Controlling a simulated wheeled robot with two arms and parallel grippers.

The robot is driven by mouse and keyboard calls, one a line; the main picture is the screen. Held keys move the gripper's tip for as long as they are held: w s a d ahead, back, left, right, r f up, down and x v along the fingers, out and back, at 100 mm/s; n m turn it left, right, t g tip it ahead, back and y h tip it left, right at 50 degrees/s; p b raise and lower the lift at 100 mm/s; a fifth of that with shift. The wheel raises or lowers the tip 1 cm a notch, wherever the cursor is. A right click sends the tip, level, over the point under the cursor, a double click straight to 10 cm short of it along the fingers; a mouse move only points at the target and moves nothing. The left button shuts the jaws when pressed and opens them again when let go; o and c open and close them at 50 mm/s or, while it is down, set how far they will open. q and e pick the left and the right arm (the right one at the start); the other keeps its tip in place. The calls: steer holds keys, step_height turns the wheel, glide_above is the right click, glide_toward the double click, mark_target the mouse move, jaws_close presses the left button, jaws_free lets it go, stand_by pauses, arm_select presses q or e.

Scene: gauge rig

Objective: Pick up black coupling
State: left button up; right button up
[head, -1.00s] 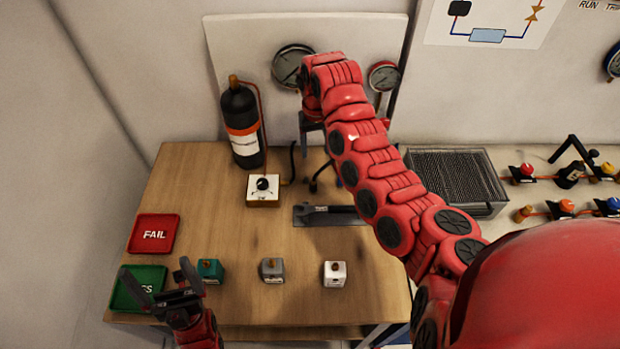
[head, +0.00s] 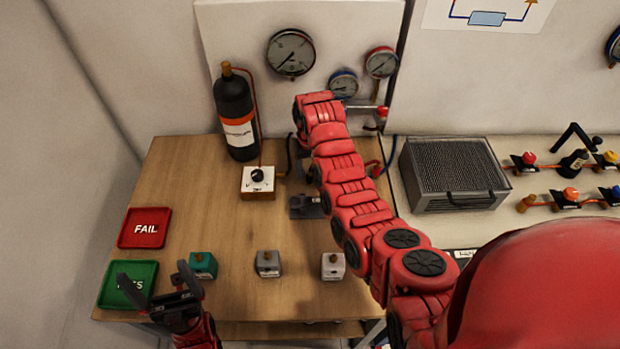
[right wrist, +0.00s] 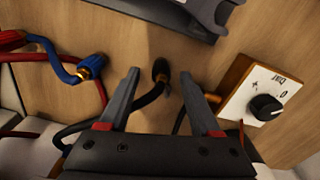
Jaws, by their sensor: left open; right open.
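The black coupling (right wrist: 160,70) is the end of a black hose on the wooden table in the right wrist view. My right gripper (right wrist: 160,77) is open, and the coupling appears between its two fingertips. I cannot tell how far the tips are above it, and nothing is held. In the head view my right arm hides the coupling and the right gripper. My left gripper (head: 155,277) is open and empty near the green tray (head: 139,272) at the front left.
A blue coupling (right wrist: 90,67) and red hose lie left of the black one. A white dial box (right wrist: 262,95) stands close by on the right; it also shows in the head view (head: 257,180). Several small blocks line the table front. A gas cylinder (head: 236,112) stands behind.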

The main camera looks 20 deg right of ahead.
steer(key=shift+f+p, duration=0.4)
steer(key=shift+f, duration=1)
jaws_close()
